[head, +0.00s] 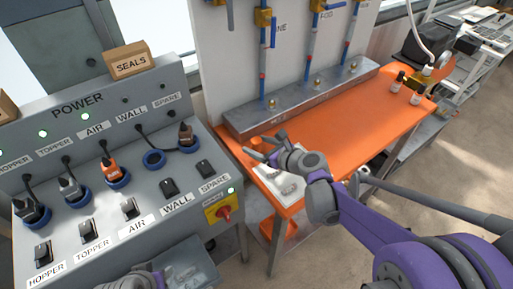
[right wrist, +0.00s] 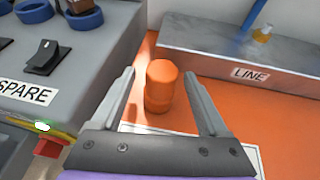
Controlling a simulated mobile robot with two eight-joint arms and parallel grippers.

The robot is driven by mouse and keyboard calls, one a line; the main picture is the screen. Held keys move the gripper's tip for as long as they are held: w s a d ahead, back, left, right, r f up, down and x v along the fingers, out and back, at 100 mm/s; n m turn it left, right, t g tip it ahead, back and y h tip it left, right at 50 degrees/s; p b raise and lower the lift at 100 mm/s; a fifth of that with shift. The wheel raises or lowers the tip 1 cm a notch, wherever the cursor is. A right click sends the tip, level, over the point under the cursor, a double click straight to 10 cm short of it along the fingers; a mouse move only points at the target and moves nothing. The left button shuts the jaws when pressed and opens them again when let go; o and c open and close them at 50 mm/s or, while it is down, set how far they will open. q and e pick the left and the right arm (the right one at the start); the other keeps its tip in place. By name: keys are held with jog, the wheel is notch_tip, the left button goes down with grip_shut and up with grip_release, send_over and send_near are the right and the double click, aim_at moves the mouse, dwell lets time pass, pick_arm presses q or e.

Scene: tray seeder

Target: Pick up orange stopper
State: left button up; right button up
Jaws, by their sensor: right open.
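The orange stopper (right wrist: 160,85) stands upright on the orange bench top, a short rounded cylinder with a narrower waist. In the right wrist view it lies between the two fingers of my right gripper (right wrist: 160,88), with a gap on each side. The gripper is open and empty. In the head view my right gripper (head: 264,146) is over the bench's near left corner, and the stopper (head: 255,141) is small and hard to pick out against the orange bench. A grey part at the bottom edge appears to be my left gripper (head: 160,277), cut off by the frame; its jaws cannot be made out.
The grey power panel (head: 150,100) with switches and plugs stands close on the left. A metal trough labelled LINE (right wrist: 250,60) runs behind the stopper. A white sheet (head: 278,188) lies on the orange bench (head: 340,135), whose middle is mostly clear.

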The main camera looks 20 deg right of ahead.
jog(key=x, duration=0.3)
jog(key=shift+w+a, duration=0.15)
jog(key=shift+w, duration=0.25)
jog(key=shift+s, duration=0.1)
grip_shut()
